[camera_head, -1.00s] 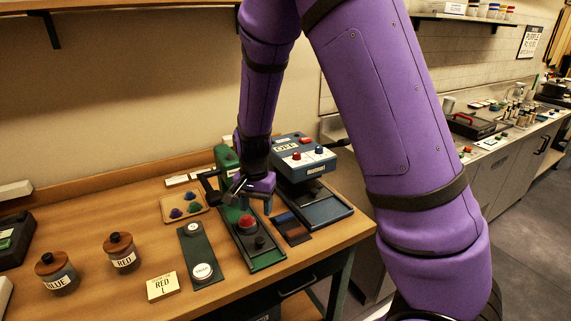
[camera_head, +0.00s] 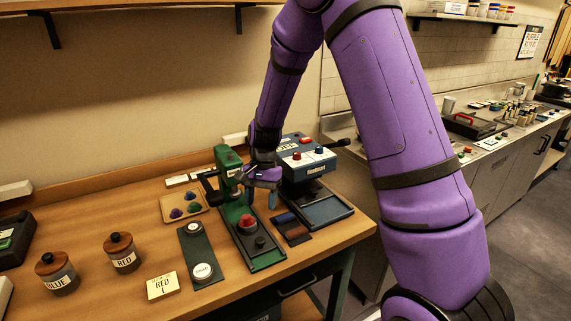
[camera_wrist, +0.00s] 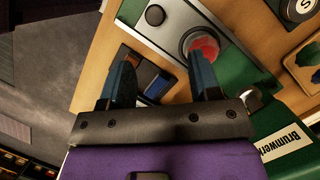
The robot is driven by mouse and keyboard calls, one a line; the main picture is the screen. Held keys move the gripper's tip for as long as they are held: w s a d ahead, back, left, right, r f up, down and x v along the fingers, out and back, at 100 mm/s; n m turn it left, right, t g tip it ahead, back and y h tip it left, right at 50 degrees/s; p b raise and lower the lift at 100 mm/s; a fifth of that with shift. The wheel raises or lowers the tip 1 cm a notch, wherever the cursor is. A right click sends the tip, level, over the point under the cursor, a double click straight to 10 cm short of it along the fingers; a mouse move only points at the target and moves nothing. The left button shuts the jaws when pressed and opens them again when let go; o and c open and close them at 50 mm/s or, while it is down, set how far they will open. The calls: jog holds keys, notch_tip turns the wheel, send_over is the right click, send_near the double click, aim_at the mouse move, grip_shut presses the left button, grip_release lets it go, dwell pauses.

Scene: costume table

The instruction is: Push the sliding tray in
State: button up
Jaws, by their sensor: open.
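The sliding tray (camera_head: 251,237) lies on the long green base of the small green press (camera_head: 228,165). It carries a red round piece (camera_head: 247,221) in a metal ring and a black knob (camera_head: 260,242) toward the front. In the wrist view the tray (camera_wrist: 172,32) shows as a grey metal plate with the red piece (camera_wrist: 204,46) and the knob (camera_wrist: 155,15). My gripper (camera_head: 259,197) is open and empty, just right of the press. One finger is over the tray beside the red piece in the wrist view (camera_wrist: 163,75); whether it touches is unclear.
A blue press (camera_head: 305,160) stands close on the right, with dark and brown strips (camera_head: 292,230) between. On the left are a green plate (camera_head: 203,262) with round white pieces, a wooden palette (camera_head: 184,207), two jars (camera_head: 121,254) and a yellow card (camera_head: 162,287).

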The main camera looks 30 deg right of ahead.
jog(key=shift+y, duration=0.3)
jog(key=x, duration=1)
jog(key=shift+d+f, duration=0.1)
jog(key=shift+d, duration=0.15)
jog(key=s, duration=0.4)
jog(key=shift+s+r, duration=0.2)
jog(key=shift+r, duration=0.1)
notch_tip(320, 180, up, 9)
send_over(259, 233)
jog(key=s+d, duration=0.1)
jog(key=s, duration=0.5)
jog(key=s+r+n+t, duration=0.1)
jog(key=s+r+n, duration=0.1)
jog(key=r, duration=0.5)
jog(key=s+d+r+n+t+h, duration=0.1)
jog(key=s+r, duration=0.2)
jog(key=r, duration=0.5)
jog(key=shift+s+d+r+n+t, duration=0.3)
jog(key=shift+s+n+t, duration=0.1)
